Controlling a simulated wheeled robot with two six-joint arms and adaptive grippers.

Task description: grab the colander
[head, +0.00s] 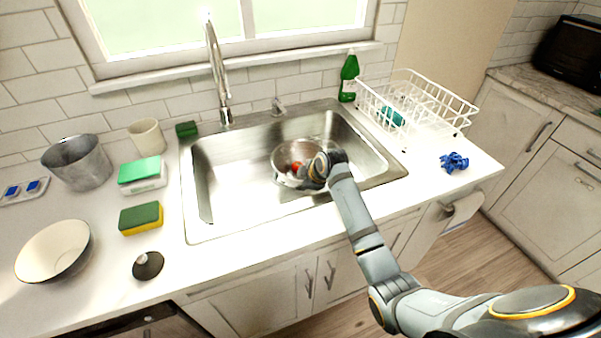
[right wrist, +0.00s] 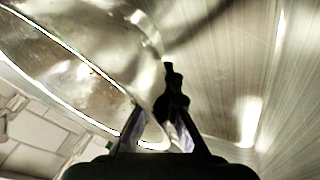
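The colander (head: 283,150) is a shiny metal bowl in the sink basin, with something red inside it. My right gripper (head: 303,172) is at its near right side, and my wrist covers part of it. In the right wrist view the colander (right wrist: 75,70) fills the upper left. The fingers of my right gripper (right wrist: 153,120) stand apart there, with a pale loop at the colander's edge between them. Whether they touch it is hard to tell. My left gripper is not in view.
The sink (head: 225,180) surrounds the colander, with the faucet (head: 219,75) behind. A white dish rack (head: 440,105) and a green bottle (head: 349,78) stand behind right. A sponge (head: 141,218), a white bowl (head: 55,248) and a metal pot (head: 80,165) are on the left counter.

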